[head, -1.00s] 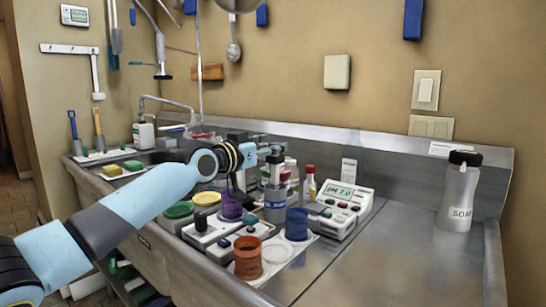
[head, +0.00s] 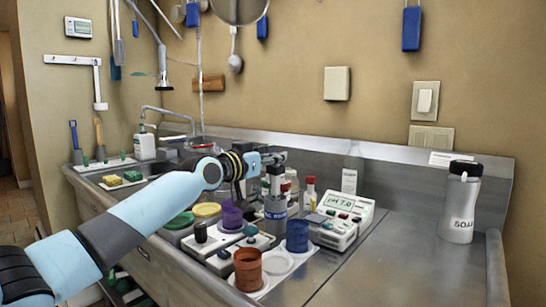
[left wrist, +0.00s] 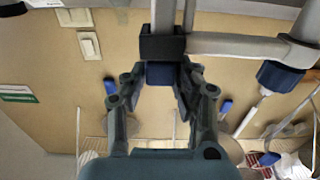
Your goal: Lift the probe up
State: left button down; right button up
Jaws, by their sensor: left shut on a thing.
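My left gripper (head: 272,160) reaches in from the left, above the grey labelled bottle (head: 275,212). In the left wrist view my left gripper (left wrist: 162,82) is shut on a dark blue block at the end of the probe (left wrist: 161,70). A black clamp and a grey rod show just beyond that block. In the head view the grey probe (head: 276,182) hangs upright below the fingers, over the bottle. I cannot tell whether its lower end is still inside the bottle. My right gripper is not in view.
A pH meter (head: 343,218) reading 7.0 stands to the right. Blue (head: 297,236), orange (head: 248,270) and purple (head: 232,217) cups stand in front and to the left. A soap bottle (head: 461,203) is far right. The steel counter (head: 400,260) there is clear.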

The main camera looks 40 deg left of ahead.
pick_arm(q)
notch_tip(320, 180, up, 6)
jog(key=p, duration=0.4)
jog(key=shift+r, duration=0.15)
jog(key=c, duration=1)
grip_release()
jog(key=shift+c, duration=0.2)
jog(key=shift+f, duration=0.2)
jog(key=s, duration=0.7)
jog(key=shift+s+a, duration=0.25)
jog(key=shift+a, duration=0.05)
